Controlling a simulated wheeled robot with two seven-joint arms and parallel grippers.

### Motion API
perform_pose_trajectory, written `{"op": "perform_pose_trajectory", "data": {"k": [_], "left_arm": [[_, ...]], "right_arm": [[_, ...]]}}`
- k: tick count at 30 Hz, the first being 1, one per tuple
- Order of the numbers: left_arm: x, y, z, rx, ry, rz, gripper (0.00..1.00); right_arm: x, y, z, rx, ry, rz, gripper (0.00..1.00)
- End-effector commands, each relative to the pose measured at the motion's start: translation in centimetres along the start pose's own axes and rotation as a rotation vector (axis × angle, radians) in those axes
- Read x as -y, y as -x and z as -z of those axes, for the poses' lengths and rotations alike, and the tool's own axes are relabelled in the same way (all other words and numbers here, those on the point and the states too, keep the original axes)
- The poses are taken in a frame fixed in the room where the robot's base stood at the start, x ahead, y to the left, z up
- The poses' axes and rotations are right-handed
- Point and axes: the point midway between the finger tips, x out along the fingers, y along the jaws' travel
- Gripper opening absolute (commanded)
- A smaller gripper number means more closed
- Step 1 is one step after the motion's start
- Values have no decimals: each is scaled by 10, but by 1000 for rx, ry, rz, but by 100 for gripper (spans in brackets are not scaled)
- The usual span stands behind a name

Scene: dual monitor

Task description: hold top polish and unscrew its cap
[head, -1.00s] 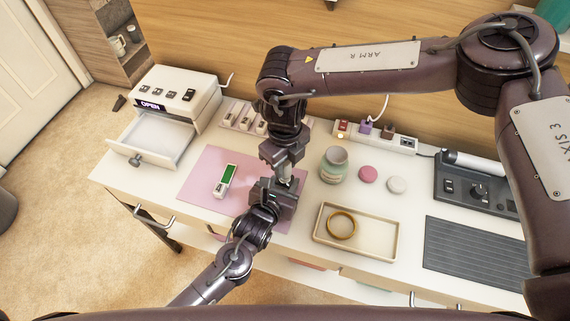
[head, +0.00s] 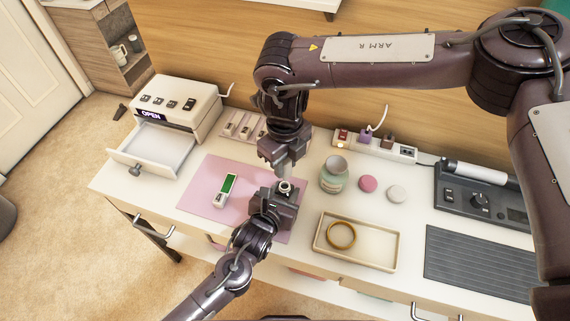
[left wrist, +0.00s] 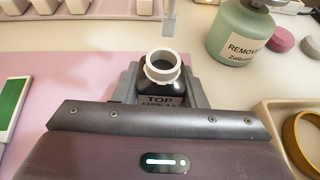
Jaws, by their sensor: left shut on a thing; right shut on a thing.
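The top polish, a small dark bottle with a white neck (head: 286,187), stands upright on the pink mat side of the desk, held by my left gripper (head: 284,194). In the left wrist view the bottle (left wrist: 162,82) shows a "TOP" label, and its neck is open with no cap on it. The left jaws are shut on the bottle's sides. My right gripper (head: 286,166) hangs just above and apart from the bottle neck, pointing down. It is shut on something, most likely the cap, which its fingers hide.
A green "REMOVER" bottle (head: 334,174) stands close to the right. A tray (head: 380,262) holds a gold ring (head: 341,235). A device with a green screen (head: 224,190) lies on the pink mat (head: 205,175). An open drawer (head: 150,150) is at left.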

Motion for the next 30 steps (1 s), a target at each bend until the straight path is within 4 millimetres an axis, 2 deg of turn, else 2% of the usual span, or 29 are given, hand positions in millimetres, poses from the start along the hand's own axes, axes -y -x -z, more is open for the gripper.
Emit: {"op": "perform_pose_trajectory", "data": {"k": [1, 6, 17, 20, 30], "left_arm": [[0, 0, 0, 1, 0, 0, 40], [0, 0, 0, 1, 0, 0, 63], [0, 5, 0, 0, -1, 0, 63], [0, 18, 1, -1, -2, 0, 63], [0, 89, 1, -2, -2, 1, 63]], "right_arm": [[0, 0, 0, 0, 0, 0, 0], [0, 0, 0, 0, 0, 0, 0], [0, 0, 0, 0, 0, 0, 0], [0, 1, 0, 0, 0, 0, 0], [0, 3, 0, 0, 0, 0, 0]]}}
